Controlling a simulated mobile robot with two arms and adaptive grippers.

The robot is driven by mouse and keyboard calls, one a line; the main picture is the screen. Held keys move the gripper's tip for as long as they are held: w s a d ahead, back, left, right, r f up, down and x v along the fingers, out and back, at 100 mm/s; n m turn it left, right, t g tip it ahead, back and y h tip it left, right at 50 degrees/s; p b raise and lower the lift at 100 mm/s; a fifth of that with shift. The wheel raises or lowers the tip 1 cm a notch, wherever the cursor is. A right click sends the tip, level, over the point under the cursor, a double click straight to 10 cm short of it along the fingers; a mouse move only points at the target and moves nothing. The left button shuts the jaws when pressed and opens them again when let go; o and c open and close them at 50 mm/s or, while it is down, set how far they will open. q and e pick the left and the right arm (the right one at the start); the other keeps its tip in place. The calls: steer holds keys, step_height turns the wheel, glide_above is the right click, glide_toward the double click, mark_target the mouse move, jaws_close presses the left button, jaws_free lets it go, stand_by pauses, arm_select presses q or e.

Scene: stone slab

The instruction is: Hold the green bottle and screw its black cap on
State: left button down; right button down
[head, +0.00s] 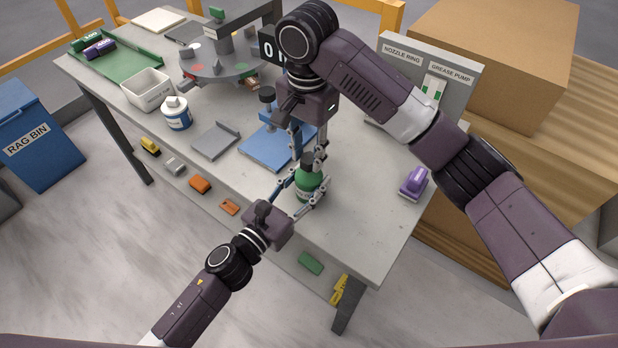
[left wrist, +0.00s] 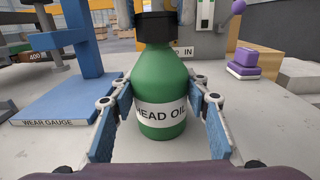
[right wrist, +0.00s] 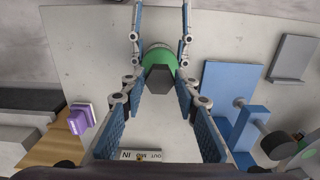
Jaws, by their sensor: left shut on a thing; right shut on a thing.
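The green bottle (head: 308,184) stands upright on the table near its front edge. Its white label shows in the left wrist view (left wrist: 160,114). My left gripper (left wrist: 160,95) is shut on the bottle's body, one finger on each side. The black cap (left wrist: 157,27) sits upright at the top of the bottle; whether it is threaded down cannot be told. My right gripper (head: 307,152) comes from above and is shut on the cap, which shows dark between its fingers in the right wrist view (right wrist: 161,80). Its fingers partly hide the cap in the head view.
A blue wear gauge stand (head: 272,146) is close left of the bottle, with a grey bracket (head: 215,138) beyond. A purple block (head: 413,184) lies to the right. A labelled grey panel (head: 455,85) stands behind it. The table's front right is clear.

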mark_target(308, 159)
steer(key=c, duration=1.4)
jaws_free()
steer(key=shift+r, duration=0.15)
step_height(308, 159, up, 12)
arm_select(q)
steer(key=c, duration=1)
jaws_free()
steer(key=v, duration=1.2)
